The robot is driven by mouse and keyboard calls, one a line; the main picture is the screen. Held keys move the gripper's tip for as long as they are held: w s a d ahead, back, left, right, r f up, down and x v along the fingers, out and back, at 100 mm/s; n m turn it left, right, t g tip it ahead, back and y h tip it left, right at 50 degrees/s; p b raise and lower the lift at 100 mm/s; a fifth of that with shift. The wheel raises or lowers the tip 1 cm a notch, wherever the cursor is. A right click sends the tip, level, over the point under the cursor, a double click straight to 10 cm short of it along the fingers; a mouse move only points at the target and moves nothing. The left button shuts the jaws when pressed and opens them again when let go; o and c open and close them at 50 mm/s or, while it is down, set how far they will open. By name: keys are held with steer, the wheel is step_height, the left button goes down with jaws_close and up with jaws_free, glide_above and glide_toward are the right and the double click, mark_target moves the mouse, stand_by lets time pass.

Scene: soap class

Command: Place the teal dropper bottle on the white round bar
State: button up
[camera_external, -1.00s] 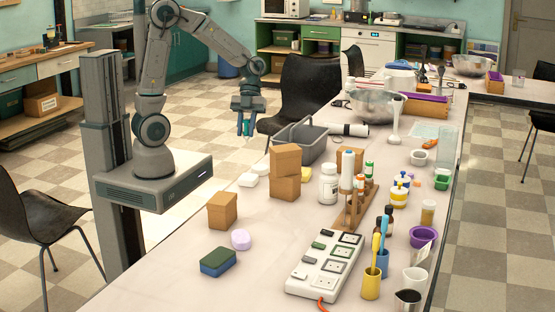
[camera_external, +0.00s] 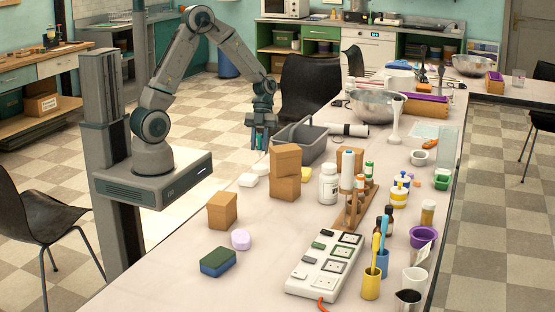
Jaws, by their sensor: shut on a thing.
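My gripper (camera_external: 261,146) is shut on the teal dropper bottle (camera_external: 259,143), of which only a small teal part shows between the fingers. It hangs low over the table's left edge, left of the grey caddy. Two small white bars lie just below it in the picture. One white bar (camera_external: 261,169) is close under the gripper, and the other white bar (camera_external: 247,180) lies a little nearer the camera. Both look pale and low; their exact outlines are too small to tell which is round. The bottle appears above the farther bar, and I cannot tell whether they touch.
Stacked cardboard boxes (camera_external: 285,172) stand right of the white bars, with a grey caddy (camera_external: 311,142) behind. A yellow piece (camera_external: 305,174) lies beside the boxes. A lilac round bar (camera_external: 241,239), a sponge (camera_external: 218,262) and another box (camera_external: 222,211) lie nearer the camera.

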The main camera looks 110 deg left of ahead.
mark_target(259, 149)
steer(key=shift+f, duration=1.55)
steer(key=shift+f, duration=0.15)
steer(key=o, duration=1)
steer(key=shift+c, duration=0.2)
steer(key=v, duration=1.2)
